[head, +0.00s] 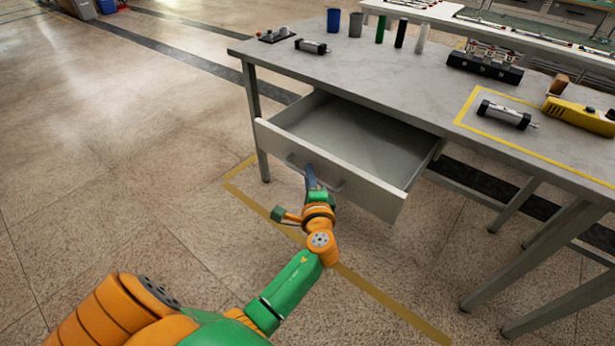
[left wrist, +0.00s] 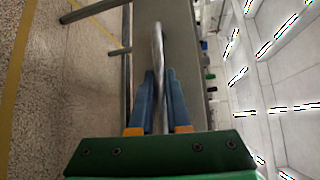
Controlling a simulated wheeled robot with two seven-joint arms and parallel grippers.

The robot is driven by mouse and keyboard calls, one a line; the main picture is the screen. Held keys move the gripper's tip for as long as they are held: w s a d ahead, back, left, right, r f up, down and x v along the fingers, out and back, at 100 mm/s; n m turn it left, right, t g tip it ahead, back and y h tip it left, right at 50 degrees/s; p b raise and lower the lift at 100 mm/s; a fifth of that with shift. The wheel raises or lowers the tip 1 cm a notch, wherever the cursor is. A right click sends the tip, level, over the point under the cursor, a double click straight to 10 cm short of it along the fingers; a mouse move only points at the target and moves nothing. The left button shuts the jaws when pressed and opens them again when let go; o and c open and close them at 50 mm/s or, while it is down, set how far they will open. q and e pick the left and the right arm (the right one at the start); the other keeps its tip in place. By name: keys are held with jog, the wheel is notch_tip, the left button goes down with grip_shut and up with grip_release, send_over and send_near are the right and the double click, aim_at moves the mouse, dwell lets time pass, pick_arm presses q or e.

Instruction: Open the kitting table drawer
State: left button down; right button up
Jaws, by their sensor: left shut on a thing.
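The kitting table (head: 380,72) has a grey top and its drawer (head: 350,140) is pulled well out, showing a bare, empty inside. The drawer's front panel (head: 375,195) faces me with a bar handle (head: 337,186) on it. My left gripper (head: 311,178) is at that handle, shut on it. In the left wrist view the blue fingers of my left gripper (left wrist: 158,85) sit on both sides of the handle (left wrist: 158,50), with the drawer front (left wrist: 178,30) behind. My right gripper is in neither view.
On the tabletop stand several cylinders, such as a blue one (head: 333,21) and a green one (head: 380,29). A yellow tool (head: 580,116) and a black-ended cylinder (head: 504,114) lie at the right. The floor (head: 130,160) left of the table is clear.

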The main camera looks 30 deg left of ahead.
pick_arm(q)
jog(key=shift+w, duration=0.15)
jog(key=c, duration=0.9)
grip_release()
jog(key=shift+d, duration=0.1)
jog(key=v, duration=0.7)
